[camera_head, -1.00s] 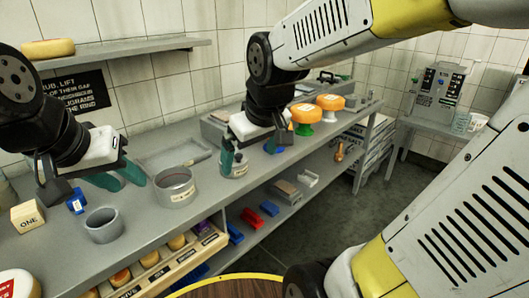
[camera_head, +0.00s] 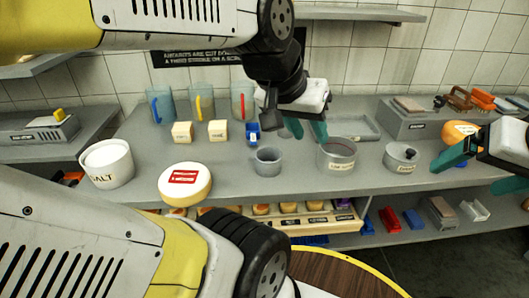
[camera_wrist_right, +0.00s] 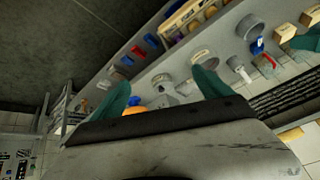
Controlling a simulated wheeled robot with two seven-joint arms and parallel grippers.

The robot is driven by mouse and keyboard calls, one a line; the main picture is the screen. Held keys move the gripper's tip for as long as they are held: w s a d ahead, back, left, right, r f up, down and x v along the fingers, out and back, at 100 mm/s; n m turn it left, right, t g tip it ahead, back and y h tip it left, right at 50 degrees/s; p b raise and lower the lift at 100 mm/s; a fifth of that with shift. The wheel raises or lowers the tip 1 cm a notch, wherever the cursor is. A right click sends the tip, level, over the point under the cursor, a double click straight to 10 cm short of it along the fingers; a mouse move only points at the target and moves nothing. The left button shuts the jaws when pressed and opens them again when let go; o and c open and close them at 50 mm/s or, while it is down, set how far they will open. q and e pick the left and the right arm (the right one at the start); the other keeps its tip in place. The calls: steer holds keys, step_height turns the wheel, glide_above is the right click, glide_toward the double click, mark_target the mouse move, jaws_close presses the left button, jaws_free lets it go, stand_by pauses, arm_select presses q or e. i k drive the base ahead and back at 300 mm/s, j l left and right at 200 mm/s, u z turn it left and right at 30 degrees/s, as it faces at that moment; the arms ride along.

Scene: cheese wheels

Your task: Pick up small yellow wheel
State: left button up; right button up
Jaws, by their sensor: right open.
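Several small yellow wheels (camera_head: 287,207) sit in a labelled wooden rack (camera_head: 318,221) on the lower shelf, under the counter's front edge. Which one the task means I cannot tell. A larger pale-yellow wheel with a red label (camera_head: 186,195) lies on the counter at left. An orange wheel (camera_head: 459,131) is partly hidden by my right gripper at right; orange also shows in the right wrist view (camera_wrist_right: 135,110). My left gripper (camera_head: 306,129) is open and empty above the counter's middle. My right gripper (camera_head: 474,170) is open and empty at the counter's right.
A salt pot (camera_head: 108,174), a grey cup (camera_head: 268,169), a round pan (camera_head: 337,167) and a lidded pot (camera_head: 401,164) stand on the counter. Pale blocks (camera_head: 183,132) and jugs stand behind. A round wooden top (camera_head: 335,275) is at the bottom. Red and blue items lie on the shelf.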

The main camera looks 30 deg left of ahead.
mark_target(187, 183)
steer(key=u, duration=1.95)
